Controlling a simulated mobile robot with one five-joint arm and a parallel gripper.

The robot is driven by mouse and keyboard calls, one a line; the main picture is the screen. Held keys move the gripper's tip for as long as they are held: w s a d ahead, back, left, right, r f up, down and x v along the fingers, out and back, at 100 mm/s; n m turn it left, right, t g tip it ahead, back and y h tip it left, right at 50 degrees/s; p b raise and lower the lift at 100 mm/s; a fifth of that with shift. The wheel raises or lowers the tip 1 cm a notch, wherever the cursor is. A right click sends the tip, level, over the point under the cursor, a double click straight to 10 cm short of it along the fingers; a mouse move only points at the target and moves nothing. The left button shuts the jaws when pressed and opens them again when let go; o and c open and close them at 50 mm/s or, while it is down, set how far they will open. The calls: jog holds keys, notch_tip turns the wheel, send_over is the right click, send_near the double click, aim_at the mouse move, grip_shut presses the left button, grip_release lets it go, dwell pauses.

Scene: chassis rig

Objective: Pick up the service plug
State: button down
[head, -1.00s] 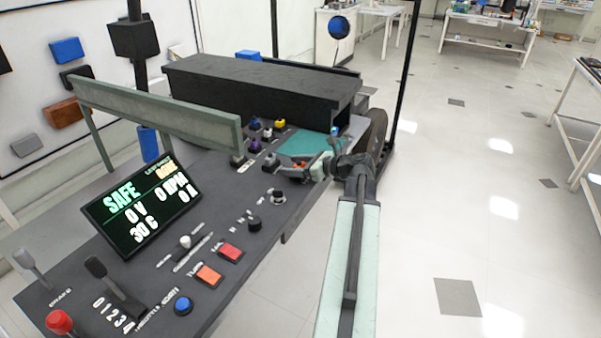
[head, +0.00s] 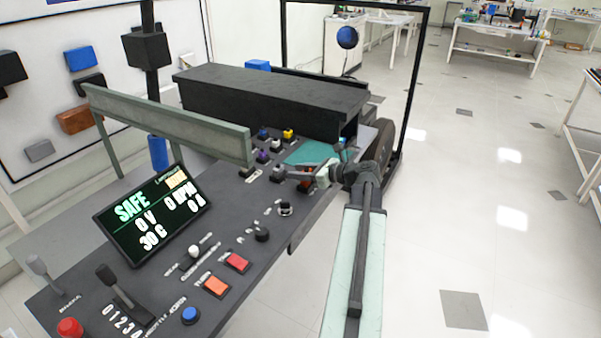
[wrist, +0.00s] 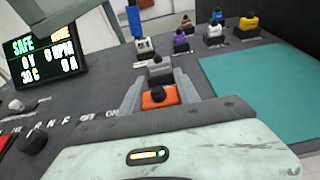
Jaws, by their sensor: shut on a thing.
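The service plug appears to be the orange block with a black knob on top (wrist: 160,97). In the wrist view it sits between the two grey fingers of my gripper (wrist: 158,88), which is shut on it. In the head view my gripper (head: 292,175) is over the far right part of the dark console, and a bit of the orange plug (head: 307,183) shows just under it. My gripper's body hides the plug's lower part, so I cannot tell whether it touches the console.
A grey connector block (wrist: 159,72) stands just beyond the fingers. Several small coloured connectors, such as a purple one (wrist: 181,43) and a yellow one (wrist: 249,21), stand behind it. A teal mat (wrist: 258,85) lies to the right. A long black box (head: 270,95) stands behind.

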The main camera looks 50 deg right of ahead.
notch_tip(320, 180, up, 2)
jog(key=shift+r+p, duration=0.1)
jog(key=shift+p, duration=0.5)
jog(key=s+d, duration=0.4)
jog(key=s, duration=0.3)
jog(key=s+d, duration=0.3)
jog(key=s, duration=0.4)
jog(key=shift+s+d+r+p, duration=0.15)
jog(key=shift+d+r+p, duration=0.2)
jog(key=shift+r+p, duration=0.1)
